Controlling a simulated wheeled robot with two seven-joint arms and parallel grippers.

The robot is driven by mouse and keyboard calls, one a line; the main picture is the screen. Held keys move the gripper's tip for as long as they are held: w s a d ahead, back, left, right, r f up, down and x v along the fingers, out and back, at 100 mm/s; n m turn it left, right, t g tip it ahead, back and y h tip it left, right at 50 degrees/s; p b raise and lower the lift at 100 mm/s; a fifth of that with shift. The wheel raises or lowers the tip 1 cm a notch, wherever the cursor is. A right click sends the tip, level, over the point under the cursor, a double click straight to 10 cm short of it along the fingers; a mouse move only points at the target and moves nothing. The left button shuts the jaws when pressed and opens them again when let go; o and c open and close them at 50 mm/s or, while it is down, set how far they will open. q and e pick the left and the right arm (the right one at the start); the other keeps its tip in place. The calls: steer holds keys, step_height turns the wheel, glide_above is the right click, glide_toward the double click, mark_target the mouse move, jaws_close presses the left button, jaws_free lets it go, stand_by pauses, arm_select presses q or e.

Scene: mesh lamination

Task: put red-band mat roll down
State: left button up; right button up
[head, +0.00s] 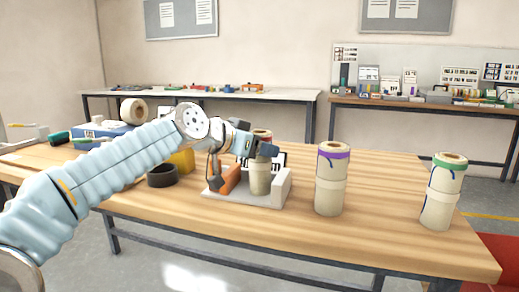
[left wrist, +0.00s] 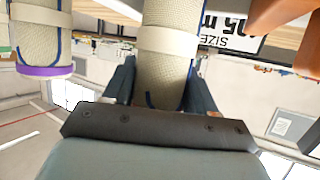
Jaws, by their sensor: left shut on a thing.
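The red-band mat roll (head: 260,179) is upright at the white holder (head: 281,200) on the wooden table. Its red band shows only as a sliver at the top, behind my gripper. My left gripper (head: 262,150) is shut on the upper part of the roll. In the left wrist view the beige roll (left wrist: 165,65) stands between the two dark fingers, and its banded end is hidden. The roll's lower end is at the holder's base; I cannot tell whether it bears its weight there. My right gripper is not in view.
A purple-band roll (head: 331,182) stands just right of the holder, and a green-band roll (head: 443,192) stands near the table's right end. A dark tape ring (head: 162,176) lies further left. Table between the two rolls is clear.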

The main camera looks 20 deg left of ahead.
arm_select(q)
steer(key=shift+f, duration=0.2)
steer(key=o, duration=1.1)
steer(key=shift+o, duration=0.2)
steer(key=b+v, duration=0.1)
steer(key=v, duration=1.1)
steer(key=shift+r, duration=0.2)
